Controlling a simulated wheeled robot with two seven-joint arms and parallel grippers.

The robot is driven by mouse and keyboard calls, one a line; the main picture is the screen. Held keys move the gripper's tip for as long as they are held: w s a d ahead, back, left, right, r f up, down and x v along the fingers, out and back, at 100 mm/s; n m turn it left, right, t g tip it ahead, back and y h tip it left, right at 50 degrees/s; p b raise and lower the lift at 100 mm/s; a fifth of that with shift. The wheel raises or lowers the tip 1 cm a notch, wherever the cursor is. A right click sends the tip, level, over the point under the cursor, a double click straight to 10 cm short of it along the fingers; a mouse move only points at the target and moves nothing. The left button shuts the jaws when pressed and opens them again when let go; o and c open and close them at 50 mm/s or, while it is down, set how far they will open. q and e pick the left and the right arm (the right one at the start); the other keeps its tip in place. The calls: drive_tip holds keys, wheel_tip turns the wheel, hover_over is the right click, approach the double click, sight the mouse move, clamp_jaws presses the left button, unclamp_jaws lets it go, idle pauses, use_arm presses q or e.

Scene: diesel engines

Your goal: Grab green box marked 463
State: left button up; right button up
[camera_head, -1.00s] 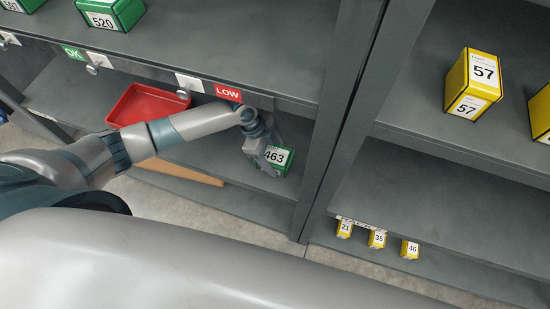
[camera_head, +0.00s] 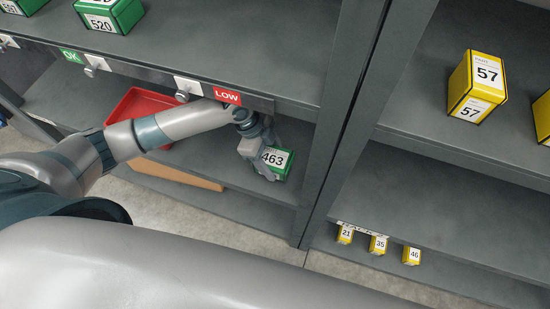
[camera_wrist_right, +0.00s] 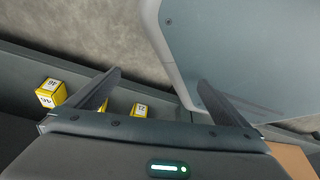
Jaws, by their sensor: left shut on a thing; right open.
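The green box marked 463 (camera_head: 283,162) is on the lower shelf, in the right corner below the red LOW label. Its white label and part of its green side show. My left gripper (camera_head: 262,163) is shut on the box from its left side, and its fingers cover part of the box. Whether the box touches the shelf I cannot tell. My right gripper (camera_wrist_right: 155,92) is open and empty in the right wrist view, and it does not show clearly in the head view.
A red tray (camera_head: 128,106) stands on the same shelf at the left. Green boxes marked 520 (camera_head: 112,14) stand on the shelf above. A grey upright (camera_head: 345,120) is close right of the held box. Yellow boxes (camera_head: 474,88) stand in the right bay. A tan board (camera_head: 180,175) lies lower.

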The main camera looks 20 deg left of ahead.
use_arm(q)
drive_tip(key=s+d+r+b, duration=0.1)
drive_tip(key=s+r, duration=0.4)
drive_tip(key=s, duration=0.4)
drive_tip(key=shift+r, duration=0.4)
use_arm(e)
drive_tip(key=shift+t, duration=0.6)
drive_tip(key=w, duration=0.1)
drive_tip(key=w+a, duration=0.1)
drive_tip(key=w, duration=0.1)
drive_tip(key=w+r, duration=0.1)
drive_tip(key=shift+w+a, duration=0.2)
drive_tip(key=shift+a, duration=0.1)
use_arm(q)
drive_tip(key=shift+s, duration=0.1)
use_arm(e)
drive_tip(key=shift+s, duration=0.2)
drive_tip(key=shift+a+f, duration=0.1)
